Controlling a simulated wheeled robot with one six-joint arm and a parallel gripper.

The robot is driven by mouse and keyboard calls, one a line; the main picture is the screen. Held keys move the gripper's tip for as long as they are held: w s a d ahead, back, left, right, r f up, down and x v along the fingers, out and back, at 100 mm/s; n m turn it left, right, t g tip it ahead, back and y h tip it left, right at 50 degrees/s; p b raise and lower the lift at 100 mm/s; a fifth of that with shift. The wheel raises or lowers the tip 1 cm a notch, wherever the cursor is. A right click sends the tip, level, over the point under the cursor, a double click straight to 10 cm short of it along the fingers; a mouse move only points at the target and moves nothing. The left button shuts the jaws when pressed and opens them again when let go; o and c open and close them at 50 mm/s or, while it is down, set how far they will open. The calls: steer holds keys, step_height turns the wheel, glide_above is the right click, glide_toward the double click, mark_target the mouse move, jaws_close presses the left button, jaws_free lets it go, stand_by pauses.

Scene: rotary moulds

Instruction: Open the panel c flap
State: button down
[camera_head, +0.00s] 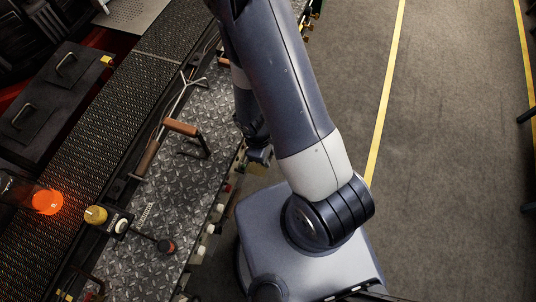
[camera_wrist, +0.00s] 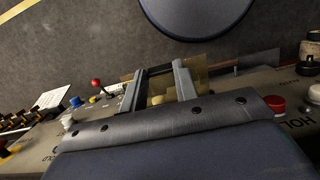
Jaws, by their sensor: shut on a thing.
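In the wrist view, a see-through amber flap (camera_wrist: 199,72) shows around and between my fingers, above the panel face. I take it for the panel c flap; no label on it is readable. My gripper (camera_wrist: 160,70) is shut on it, with one finger at each side of a pale yellow button (camera_wrist: 157,99) seen between them. How far the flap is tilted is hard to tell. In the head view, my gripper (camera_head: 260,155) is at the right edge of the machine, partly behind my arm, and the flap cannot be made out there.
In the wrist view, a red button (camera_wrist: 275,104), a black knob (camera_wrist: 307,66), a red-balled lever (camera_wrist: 97,84) and a blue button (camera_wrist: 76,102) stand nearby.

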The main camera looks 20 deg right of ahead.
steer(key=shift+w, duration=0.15)
steer(key=c, duration=1.1)
jaws_free()
steer(key=shift+r, duration=0.15)
steer(key=r, duration=0.3)
steer(key=a+r, duration=0.1)
steer(key=r, duration=0.3)
steer(key=w+r, duration=0.1)
steer(key=r, duration=0.2)
steer(key=shift+a+r+p, duration=0.2)
steer(key=shift+a+p, duration=0.15)
steer(key=shift+p, duration=0.05)
